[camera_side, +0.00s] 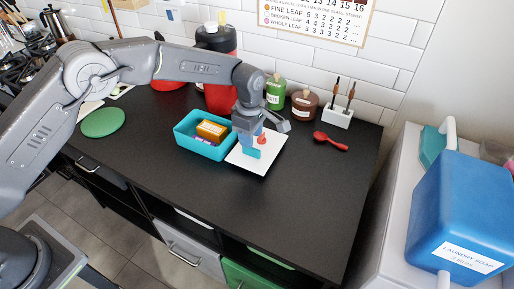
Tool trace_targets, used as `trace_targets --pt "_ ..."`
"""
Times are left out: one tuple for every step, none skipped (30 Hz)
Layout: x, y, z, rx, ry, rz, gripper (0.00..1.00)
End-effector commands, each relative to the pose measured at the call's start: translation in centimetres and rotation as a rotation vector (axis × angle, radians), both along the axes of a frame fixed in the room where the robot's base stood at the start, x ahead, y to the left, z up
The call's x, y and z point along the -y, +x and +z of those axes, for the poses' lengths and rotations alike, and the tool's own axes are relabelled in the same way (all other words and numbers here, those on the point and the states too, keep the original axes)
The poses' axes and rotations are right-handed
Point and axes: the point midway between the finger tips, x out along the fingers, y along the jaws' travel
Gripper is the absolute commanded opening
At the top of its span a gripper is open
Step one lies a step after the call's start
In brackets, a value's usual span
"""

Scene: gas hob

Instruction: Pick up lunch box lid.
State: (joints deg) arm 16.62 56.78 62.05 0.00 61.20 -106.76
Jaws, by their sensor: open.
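A blue open lunch box (186,140) stands on the dark counter with a yellow-orange packet (211,130) and a small purple item (205,141) inside. A flat white square panel (270,160), which looks like the lunch box lid, lies just right of the box. My gripper (256,143) is open and points down, low over the panel's left-middle part. A small teal piece (251,153) and a red-orange piece (262,140) show at its lower end; I cannot tell whether they belong to the gripper or the panel. Contact with the panel is unclear.
A red spoon (330,141) lies to the right. A green jar (276,92), a brown jar (304,105) and a white brush holder (338,116) stand behind. A red container (219,98) stands behind the box. A green disc (103,122) lies left. The front right counter is clear.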

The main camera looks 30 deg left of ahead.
Motion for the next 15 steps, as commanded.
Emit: trace_targets --pt "0.0 0.0 -0.3 0.000 0.000 0.000 0.43" --pt "0.0 0.0 -0.4 0.000 0.000 0.000 0.43" --pt "0.0 0.0 -0.6 0.000 0.000 0.000 0.43" --pt "0.0 0.0 -0.7 -0.001 0.000 -0.001 0.43" --pt "0.0 -0.1 -0.9 -0.001 0.000 -0.001 0.43" --pt "0.0 -0.1 -1.2 -0.002 0.001 -0.001 0.43" --pt "0.1 -0.1 -1.5 -0.003 0.001 -0.001 0.43" --pt "0.1 -0.2 -1.9 -0.002 0.001 -0.001 0.43" --pt "0.1 -0.2 -2.4 -0.002 0.001 -0.001 0.43" --pt "0.1 -0.3 -2.9 -0.003 0.001 -0.001 0.43" --pt "0.2 -0.3 -3.4 -0.004 0.001 -0.001 0.43" --pt "0.2 -0.3 -4.0 -0.002 0.001 -0.001 0.43" --pt "0.2 -0.3 -4.4 -0.002 0.000 -0.001 0.43" --pt "0.2 -0.3 -4.8 -0.002 0.000 -0.001 0.43" --pt "0.2 -0.3 -5.2 0.000 -0.001 -0.001 0.43"
